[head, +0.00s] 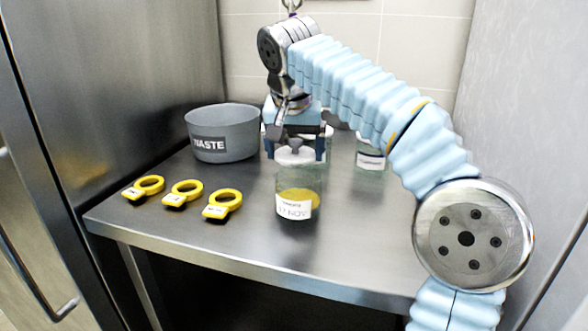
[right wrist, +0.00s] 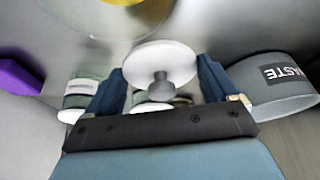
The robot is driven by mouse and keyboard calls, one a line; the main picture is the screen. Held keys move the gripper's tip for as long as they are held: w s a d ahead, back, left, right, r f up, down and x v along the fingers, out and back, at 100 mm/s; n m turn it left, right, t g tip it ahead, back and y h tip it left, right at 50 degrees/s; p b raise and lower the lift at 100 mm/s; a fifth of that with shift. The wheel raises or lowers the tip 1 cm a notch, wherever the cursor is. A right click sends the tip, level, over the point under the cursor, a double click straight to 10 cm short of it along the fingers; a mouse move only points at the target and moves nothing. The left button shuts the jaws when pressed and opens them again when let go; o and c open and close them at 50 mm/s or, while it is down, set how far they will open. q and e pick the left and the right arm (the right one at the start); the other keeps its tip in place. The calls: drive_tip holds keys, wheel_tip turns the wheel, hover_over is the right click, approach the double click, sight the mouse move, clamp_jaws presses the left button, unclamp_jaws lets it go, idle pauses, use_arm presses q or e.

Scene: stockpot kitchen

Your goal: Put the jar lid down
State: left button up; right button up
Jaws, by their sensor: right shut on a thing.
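The jar lid (head: 297,156) is a white disc with a grey knob. In the head view the lid overlaps the top of a clear labelled jar (head: 287,179) with yellow contents. In the right wrist view the jar's yellow contents (right wrist: 140,14) show beyond the lid and offset from it. I cannot tell whether lid and jar touch. My left gripper is not in view.
A grey WASTE bin (head: 222,140) stands at the back left. Three yellow rings with tags (head: 182,190) lie at the front left. Another labelled jar (head: 371,155) stands behind, to the right. The metal table (head: 345,245) is bare at the front right; a wall bounds the right.

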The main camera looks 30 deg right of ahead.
sight(294, 153)
drive_tip(key=b+x, duration=0.1)
drive_tip(key=x, duration=0.4)
drive_tip(key=shift+w+a, duration=0.1)
drive_tip(key=shift+w, duration=0.1)
drive_tip(key=shift+f, duration=0.4)
drive_tip(key=shift+f, duration=0.1)
drive_tip(key=shift+f+b, duration=0.4)
drive_tip(key=o, duration=0.8)
drive_tip(key=shift+r, duration=0.1)
drive_tip(key=shift+r+p, duration=0.4)
drive_tip(key=p+v, duration=0.2)
drive_tip(key=v, duration=1)
drive_tip(key=shift+s, duration=0.15)
